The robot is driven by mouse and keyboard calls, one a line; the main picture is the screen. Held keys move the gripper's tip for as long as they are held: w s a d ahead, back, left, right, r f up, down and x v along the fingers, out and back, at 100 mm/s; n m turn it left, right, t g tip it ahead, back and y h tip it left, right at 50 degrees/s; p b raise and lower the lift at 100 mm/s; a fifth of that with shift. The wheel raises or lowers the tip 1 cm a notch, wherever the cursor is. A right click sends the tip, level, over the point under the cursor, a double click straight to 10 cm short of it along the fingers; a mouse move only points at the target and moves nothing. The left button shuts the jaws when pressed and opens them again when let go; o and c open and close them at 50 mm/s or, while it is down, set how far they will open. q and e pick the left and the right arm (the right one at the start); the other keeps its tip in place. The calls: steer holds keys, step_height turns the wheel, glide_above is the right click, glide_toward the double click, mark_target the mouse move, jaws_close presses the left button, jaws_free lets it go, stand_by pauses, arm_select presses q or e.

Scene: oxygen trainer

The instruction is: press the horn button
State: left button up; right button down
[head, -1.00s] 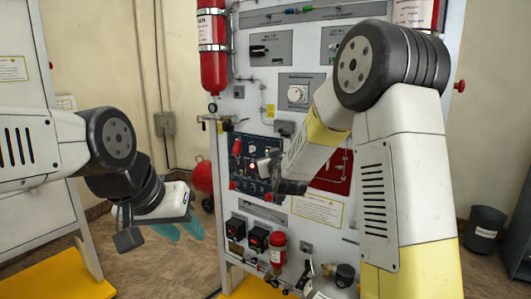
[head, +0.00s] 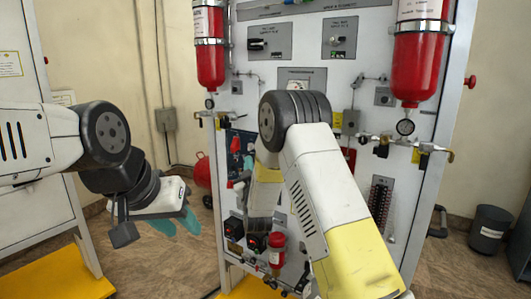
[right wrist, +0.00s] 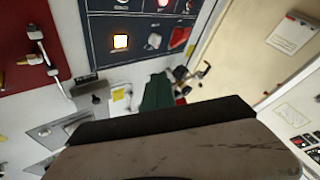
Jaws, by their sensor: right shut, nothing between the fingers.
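The dark blue control panel (head: 236,150) is largely covered by my right arm in the head view. In the right wrist view the panel (right wrist: 104,42) shows a lit square button (right wrist: 121,42), a round pale knob or button (right wrist: 154,41) and a red control (right wrist: 180,37). No label is readable, so I cannot tell which is the horn button. My right gripper's green fingers (right wrist: 157,92) are shut and empty, below the panel in that view and apart from the lit button. My left gripper (head: 178,228) is open and empty, left of the trainer.
Red cylinders (head: 210,52) and (head: 418,55) hang on the trainer's upper front. Valves and pipes (head: 385,142) stick out at the right. A dark bin (head: 489,228) stands on the floor at right.

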steer(key=w+d, duration=0.5)
steer(key=w, duration=0.2)
stand_by(0.3)
steer(key=shift+d, duration=0.1)
stand_by(1.8)
steer(key=shift+w+d, duration=0.25)
steer(key=shift+w, duration=0.1)
steer(key=shift+w+d, duration=0.2)
steer(key=shift+w, duration=0.1)
stand_by(0.9)
steer(key=shift+s+a, duration=0.45)
steer(key=shift+s, duration=0.2)
steer(key=s+a, duration=0.1)
steer(key=s, duration=0.1)
steer(key=s+a, duration=0.2)
stand_by(0.4)
